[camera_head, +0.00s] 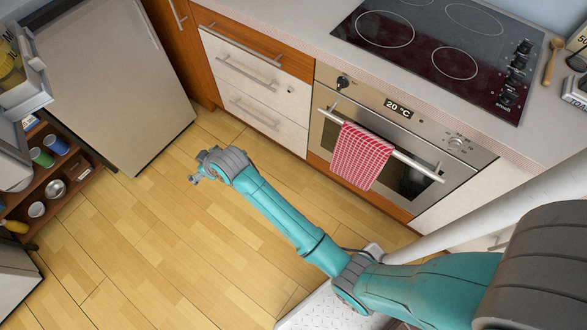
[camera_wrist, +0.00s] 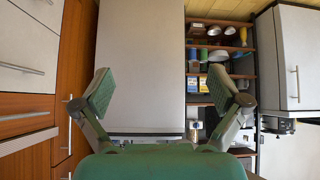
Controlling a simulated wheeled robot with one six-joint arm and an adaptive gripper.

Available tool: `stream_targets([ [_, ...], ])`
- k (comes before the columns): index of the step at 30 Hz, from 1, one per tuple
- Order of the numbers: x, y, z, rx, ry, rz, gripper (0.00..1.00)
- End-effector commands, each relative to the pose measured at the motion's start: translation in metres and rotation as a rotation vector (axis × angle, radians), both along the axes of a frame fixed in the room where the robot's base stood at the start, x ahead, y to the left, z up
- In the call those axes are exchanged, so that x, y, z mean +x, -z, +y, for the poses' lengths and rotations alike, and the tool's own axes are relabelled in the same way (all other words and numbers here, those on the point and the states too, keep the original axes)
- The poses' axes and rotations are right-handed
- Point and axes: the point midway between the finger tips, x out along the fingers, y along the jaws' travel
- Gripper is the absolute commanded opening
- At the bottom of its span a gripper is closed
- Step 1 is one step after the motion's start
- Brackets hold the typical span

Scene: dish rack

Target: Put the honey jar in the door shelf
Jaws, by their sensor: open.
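My gripper (camera_head: 195,178) is held out over the wooden floor in the head view, clear of any object. In the wrist view its two green-padded fingers (camera_wrist: 160,92) are spread wide, with nothing between them but the tall grey cabinet or fridge behind. That large grey panel (camera_head: 115,75) stands at the upper left of the head view and in the middle of the wrist view (camera_wrist: 140,50). I cannot make out the honey jar for sure. A yellow item (camera_head: 8,60) shows at the left edge of the head view, too cut off to identify. I cannot make out the door shelf clearly.
A wooden shelf unit (camera_head: 75,168) with cups and bowls stands at the left. The floor (camera_head: 140,240) between is clear.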

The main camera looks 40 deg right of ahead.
Motion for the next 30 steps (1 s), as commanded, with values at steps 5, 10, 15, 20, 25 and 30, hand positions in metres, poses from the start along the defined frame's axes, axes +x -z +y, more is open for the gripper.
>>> stream_targets([
  [5,-0.065,0.032,-0.03,0.017,0.058,-0.053,0.98],
  [10,-0.126,0.044,-0.054,0.034,0.11,-0.113,0.98],
  [15,-0.188,0.044,-0.076,0.05,0.157,-0.17,0.98],
  [20,-0.246,0.033,-0.093,0.064,0.199,-0.226,0.98],
  [25,-0.306,0.009,-0.108,0.079,0.238,-0.288,0.98],
  [30,-0.36,-0.026,-0.12,0.093,0.274,-0.349,0.98],
])
